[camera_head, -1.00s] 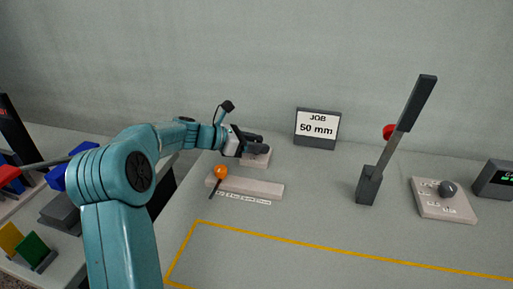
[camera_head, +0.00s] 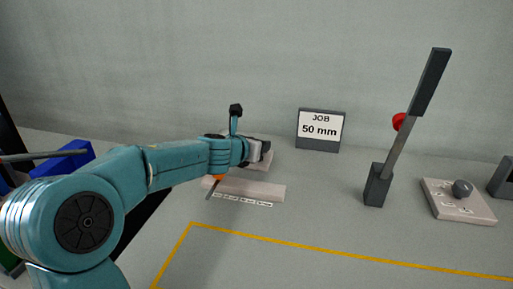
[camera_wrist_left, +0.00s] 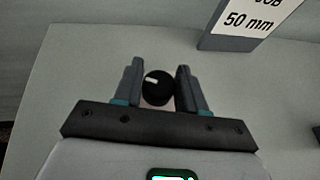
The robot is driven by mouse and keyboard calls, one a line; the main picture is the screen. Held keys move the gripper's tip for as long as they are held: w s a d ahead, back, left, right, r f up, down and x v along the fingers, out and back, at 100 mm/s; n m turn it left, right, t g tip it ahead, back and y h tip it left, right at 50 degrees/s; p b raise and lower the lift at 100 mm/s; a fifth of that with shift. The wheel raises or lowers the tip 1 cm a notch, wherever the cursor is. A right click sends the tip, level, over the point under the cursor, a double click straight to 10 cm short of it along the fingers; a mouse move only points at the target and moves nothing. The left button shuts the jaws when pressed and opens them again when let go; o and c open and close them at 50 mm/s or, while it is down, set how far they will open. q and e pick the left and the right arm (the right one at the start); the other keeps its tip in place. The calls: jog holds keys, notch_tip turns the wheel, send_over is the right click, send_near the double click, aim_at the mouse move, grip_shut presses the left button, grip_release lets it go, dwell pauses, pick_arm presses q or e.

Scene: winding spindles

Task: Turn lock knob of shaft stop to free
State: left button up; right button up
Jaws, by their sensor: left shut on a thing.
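A round black knob (camera_wrist_left: 158,90) with a short white mark shows in the left wrist view. The mark lies nearly sideways at the knob's upper left. My left gripper (camera_wrist_left: 158,80) is shut on the knob, with one finger on each side. In the head view, my left gripper (camera_head: 262,150) comes in from the left over a small pale block (camera_head: 266,162) at the back of the table, and the gripper hides the knob there. My right gripper is in neither view.
A pale bar (camera_head: 255,190) with a row of labels lies just in front, its orange ball mostly hidden by my arm. A sign (camera_head: 319,130) reads "JOB 50 mm". A tall lever (camera_head: 401,140) and a plate with a grey knob (camera_head: 462,188) stand right. The yellow-lined area is clear.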

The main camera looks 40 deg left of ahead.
pick_arm(q)
jog(key=shift+d+n+g+y+b, duration=0.1)
jog(key=shift+n+g+y+b, duration=0.25)
jog(key=shift+n+y, duration=0.7)
jog(key=shift+w+n+g+y, duration=0.1)
jog(key=shift+n+g+y, duration=0.45)
jog(key=shift+n+y, duration=0.35)
jog(key=shift+r+n+g+y, duration=0.1)
jog(key=shift+n+g+y, duration=0.65)
jog(key=shift+n+g, duration=0.1)
jog(key=shift+r+n+g+y+p, duration=0.1)
jog(key=shift+n+g+y+p, duration=0.55)
jog(key=shift+n+y, duration=0.2)
jog(key=n+g+y+p, duration=0.1)
jog(key=n+g+p, duration=0.4)
jog(key=p, duration=0.3)
jog(key=n+g+y+p, duration=0.1)
jog(key=n+g+p, duration=0.4)
jog(key=p, duration=0.3)
jog(key=shift+r+g, duration=0.15)
jog(key=shift+g, duration=0.35)
jog(key=shift+f+n+g+p, duration=0.25)
jog(key=shift+n+g+p, duration=0.4)
jog(key=shift+p, duration=0.3)
